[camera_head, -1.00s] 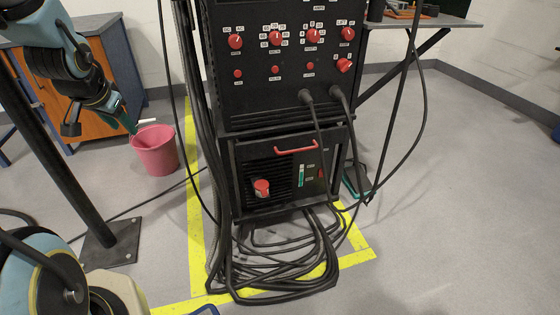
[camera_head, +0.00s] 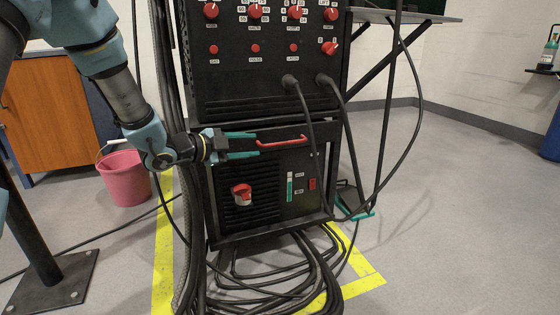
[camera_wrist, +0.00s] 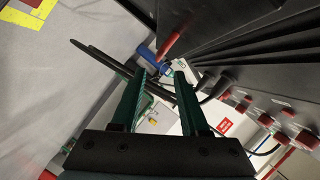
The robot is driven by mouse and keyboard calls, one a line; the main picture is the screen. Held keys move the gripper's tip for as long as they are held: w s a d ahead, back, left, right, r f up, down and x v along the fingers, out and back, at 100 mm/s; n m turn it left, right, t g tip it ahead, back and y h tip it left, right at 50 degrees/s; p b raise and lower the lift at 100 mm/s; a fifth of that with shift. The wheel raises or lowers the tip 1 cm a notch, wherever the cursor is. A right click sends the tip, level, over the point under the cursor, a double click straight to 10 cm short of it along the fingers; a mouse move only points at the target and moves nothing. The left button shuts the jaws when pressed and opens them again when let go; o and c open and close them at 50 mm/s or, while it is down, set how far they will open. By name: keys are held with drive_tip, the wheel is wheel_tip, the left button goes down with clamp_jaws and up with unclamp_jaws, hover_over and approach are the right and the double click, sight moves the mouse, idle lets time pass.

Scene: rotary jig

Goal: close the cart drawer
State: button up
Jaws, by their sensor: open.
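The black cart drawer (camera_head: 265,165) is the lower front of the cart, with a red bar handle (camera_head: 281,142) along its top, a red knob and a vented panel. It seems to stand a little forward of the cart body above; how far is hard to tell. My gripper (camera_head: 257,145) is in front of the drawer's upper left, its green fingers apart and just left of the handle. In the wrist view my gripper (camera_wrist: 160,76) is open with nothing held, and a red bar (camera_wrist: 175,40), apparently the handle, shows beyond the fingertips.
The cart's control panel (camera_head: 260,75) with red knobs rises above the drawer. Thick cables hang across its right front, and coiled cables (camera_head: 270,270) lie on the floor below. A pink bucket (camera_head: 124,180) stands to the left.

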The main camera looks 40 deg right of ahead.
sight(276, 145)
drive_tip(key=b+x, duration=0.1)
drive_tip(key=x, duration=0.4)
drive_tip(key=b+x, duration=0.2)
drive_tip(key=x, duration=0.3)
drive_tip(key=shift+s, duration=0.25)
drive_tip(key=shift+d+b, duration=0.4)
drive_tip(key=shift+d, duration=0.15)
drive_tip(key=shift+c, duration=0.4)
clamp_jaws()
drive_tip(key=shift+f, duration=0.1)
